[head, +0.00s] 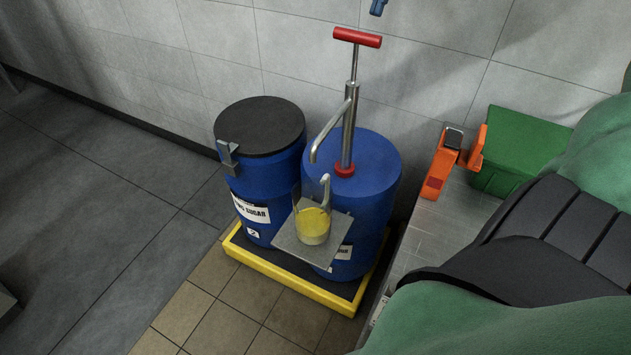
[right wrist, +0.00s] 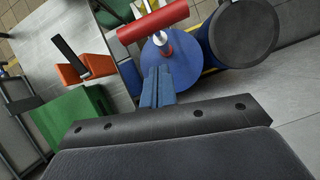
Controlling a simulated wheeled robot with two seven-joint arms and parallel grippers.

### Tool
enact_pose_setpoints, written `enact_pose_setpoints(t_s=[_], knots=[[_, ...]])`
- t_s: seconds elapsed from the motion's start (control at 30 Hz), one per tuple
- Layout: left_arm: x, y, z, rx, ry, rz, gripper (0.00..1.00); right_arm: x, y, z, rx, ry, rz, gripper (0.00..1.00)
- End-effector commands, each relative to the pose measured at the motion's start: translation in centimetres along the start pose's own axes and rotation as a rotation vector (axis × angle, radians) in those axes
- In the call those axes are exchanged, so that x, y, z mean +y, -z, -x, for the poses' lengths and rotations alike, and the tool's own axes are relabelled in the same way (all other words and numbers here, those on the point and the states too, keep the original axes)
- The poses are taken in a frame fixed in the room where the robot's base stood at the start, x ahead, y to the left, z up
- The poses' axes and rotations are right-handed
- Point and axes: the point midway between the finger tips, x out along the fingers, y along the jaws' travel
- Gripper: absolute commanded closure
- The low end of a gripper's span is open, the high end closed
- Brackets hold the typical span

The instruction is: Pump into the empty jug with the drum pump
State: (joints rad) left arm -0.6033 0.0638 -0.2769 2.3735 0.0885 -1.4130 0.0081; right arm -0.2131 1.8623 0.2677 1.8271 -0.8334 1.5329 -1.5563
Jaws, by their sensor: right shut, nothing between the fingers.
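The drum pump (head: 349,125) stands upright on the right blue drum (head: 378,165), with its red T-handle (head: 357,37) raised on a bare rod. Its spout curves down to the left. The clear jug (head: 312,222) stands on a small grey shelf (head: 341,225) in front of the drum and holds yellow liquid. My right gripper (head: 377,7) shows only its blue fingertips at the top edge, above and right of the handle. In the right wrist view its fingers (right wrist: 158,85) are shut and empty, apart from the red handle (right wrist: 153,22). My left gripper is out of view.
A second blue drum (head: 260,185) with a black lid (head: 260,126) stands to the left. Both drums stand on a yellow-edged pallet (head: 290,280) by the wall. A bench (head: 465,205) at right carries an orange device (head: 439,170) and a green bin (head: 520,140).

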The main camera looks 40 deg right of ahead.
Motion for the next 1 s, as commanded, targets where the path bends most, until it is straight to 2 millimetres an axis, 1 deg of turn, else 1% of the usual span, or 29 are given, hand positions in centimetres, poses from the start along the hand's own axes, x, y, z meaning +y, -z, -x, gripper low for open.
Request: enact_pose_setpoints(t_s=[0.23,0.37,0.47,0.7,0.8,1.0], knots=[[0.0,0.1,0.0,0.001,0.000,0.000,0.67,0.0,0.0,0.1,0.000,0.001,0.000,1.00],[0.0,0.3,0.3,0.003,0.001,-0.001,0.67,0.0,-0.5,1.0,0.004,0.012,0.006,1.00],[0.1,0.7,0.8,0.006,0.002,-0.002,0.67,0.0,-1.3,2.8,0.011,0.035,0.017,1.00],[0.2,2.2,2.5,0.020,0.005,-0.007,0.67,0.4,-3.6,7.9,0.009,0.126,0.055,1.00],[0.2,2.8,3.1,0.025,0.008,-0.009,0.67,0.7,-4.2,9.6,0.002,0.160,0.067,1.00],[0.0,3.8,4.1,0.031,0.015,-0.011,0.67,1.4,-5.2,12.3,-0.021,0.220,0.089,1.00]])
